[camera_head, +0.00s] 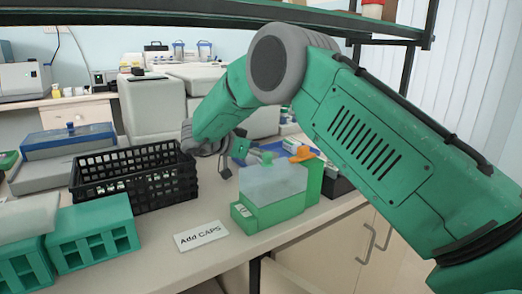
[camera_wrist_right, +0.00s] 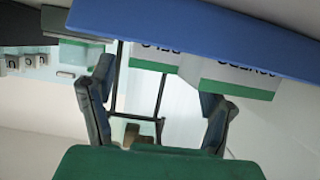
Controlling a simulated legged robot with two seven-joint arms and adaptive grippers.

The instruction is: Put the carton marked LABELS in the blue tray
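A blue surface, likely the blue tray's side (camera_wrist_right: 200,28), spans the top of that view. Two white and green cartons (camera_wrist_right: 156,55) (camera_wrist_right: 240,78) show against it, with upside-down, cut-off print; I cannot tell which is marked LABELS. In the head view only a bit of blue (camera_head: 318,152) shows behind the green box. My left gripper is out of view.
A black basket (camera_head: 135,190) stands left of the gripper. A green box with a clear front (camera_head: 272,190) stands right of it. A white card reading "Add CAPS" (camera_head: 201,235) lies in front. Green racks (camera_head: 93,235) are at lower left. A shelf (camera_head: 200,16) hangs above.

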